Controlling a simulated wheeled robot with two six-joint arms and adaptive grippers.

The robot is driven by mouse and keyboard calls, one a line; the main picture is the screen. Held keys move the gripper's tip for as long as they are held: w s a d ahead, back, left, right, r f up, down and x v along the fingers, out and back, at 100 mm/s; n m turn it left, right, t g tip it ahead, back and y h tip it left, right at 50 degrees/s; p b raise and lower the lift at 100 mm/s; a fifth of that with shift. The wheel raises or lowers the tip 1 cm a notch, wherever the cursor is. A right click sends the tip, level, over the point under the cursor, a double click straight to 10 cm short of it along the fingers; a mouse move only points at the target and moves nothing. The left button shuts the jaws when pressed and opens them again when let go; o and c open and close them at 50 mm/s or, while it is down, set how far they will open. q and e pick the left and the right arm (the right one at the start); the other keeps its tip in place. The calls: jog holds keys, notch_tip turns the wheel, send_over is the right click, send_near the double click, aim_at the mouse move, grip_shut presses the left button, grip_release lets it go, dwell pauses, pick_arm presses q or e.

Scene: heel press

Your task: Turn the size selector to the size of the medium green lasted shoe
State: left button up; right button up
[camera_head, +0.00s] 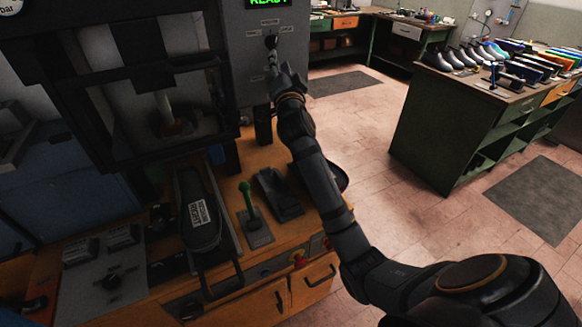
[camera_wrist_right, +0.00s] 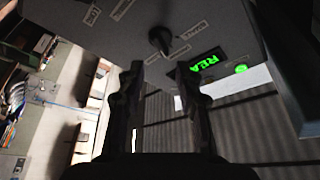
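The selector (camera_head: 270,41) is a dark pointer knob on the grey panel below the green READY display. It also shows in the right wrist view (camera_wrist_right: 159,40), with small labels around it that are too blurred to read. My right gripper (camera_head: 272,70) is just below the knob in the head view. In the right wrist view its two fingers (camera_wrist_right: 157,72) are apart, with the knob beyond their tips and nothing between them. Several shoes (camera_head: 462,57) stand in a row on the far right bench; I cannot make out the medium green one. My left gripper is not in view.
The dark press frame (camera_head: 75,100) stands left of the panel. A green-handled lever (camera_head: 250,200) and a black labelled shoe-shaped piece (camera_head: 200,215) are on the wooden bench below. Another knob (camera_head: 112,281) is at lower left. Open floor lies to the right.

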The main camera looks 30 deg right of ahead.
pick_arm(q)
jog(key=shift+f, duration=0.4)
pick_arm(e)
jog(key=s+a+f+n+g+y, duration=0.1)
jog(key=s+f+n+g, duration=0.2)
jog(key=f, duration=0.9)
jog(key=s+a+f+n+g+y, duration=0.1)
jog(key=s+f+g, duration=0.3)
jog(key=f, duration=0.8)
jog(key=shift+s+a+f+n+y, duration=0.2)
jog(key=shift+s+n+y, duration=0.2)
jog(key=shift+s+n, duration=0.65)
jog(key=shift+s, duration=0.15)
